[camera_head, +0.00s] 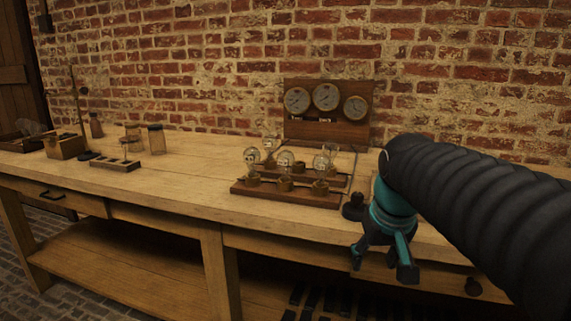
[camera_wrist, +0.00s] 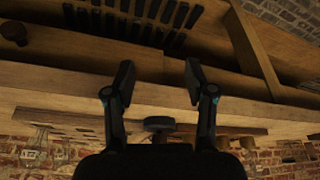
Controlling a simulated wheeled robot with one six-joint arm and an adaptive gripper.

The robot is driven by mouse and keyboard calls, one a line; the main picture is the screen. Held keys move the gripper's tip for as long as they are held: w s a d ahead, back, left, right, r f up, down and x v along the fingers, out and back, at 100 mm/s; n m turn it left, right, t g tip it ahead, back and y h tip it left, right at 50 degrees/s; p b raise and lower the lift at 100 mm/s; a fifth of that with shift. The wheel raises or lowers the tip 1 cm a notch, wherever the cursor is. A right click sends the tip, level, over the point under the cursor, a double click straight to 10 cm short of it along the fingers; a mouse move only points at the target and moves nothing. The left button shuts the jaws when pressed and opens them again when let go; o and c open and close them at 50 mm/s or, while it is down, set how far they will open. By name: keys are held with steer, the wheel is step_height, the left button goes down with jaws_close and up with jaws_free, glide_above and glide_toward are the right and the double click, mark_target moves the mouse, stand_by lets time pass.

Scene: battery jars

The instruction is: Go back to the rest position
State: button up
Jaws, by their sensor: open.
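My gripper (camera_head: 384,262) hangs from my dark ribbed arm at the right in the head view, in front of the workbench's front edge. It is open, with nothing between its fingers. In the wrist view my gripper (camera_wrist: 158,82) shows two dark fingers spread apart, with the bench's wooden front and lower shelf beyond them. The workbench (camera_head: 170,195) runs across the head view. A small dark round knob (camera_head: 354,207) is on the bench just left of my gripper; a dark round piece (camera_wrist: 159,123) also shows between the finger bases in the wrist view.
A wooden board with several glass bulbs (camera_head: 285,188) stands left of my gripper. Behind it is a panel with three dials (camera_head: 326,112) against the brick wall. Glass jars (camera_head: 156,139), a small rack (camera_head: 115,165) and a stand (camera_head: 80,115) are at the left. The bench's left-front top is clear.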

steer(key=s+f+t, duration=0.1)
steer(key=s+f, duration=0.7)
steer(key=s, duration=0.6)
steer(key=shift+a+f+t, duration=0.2)
steer(key=shift+f+t, duration=0.1)
steer(key=shift+f, duration=0.1)
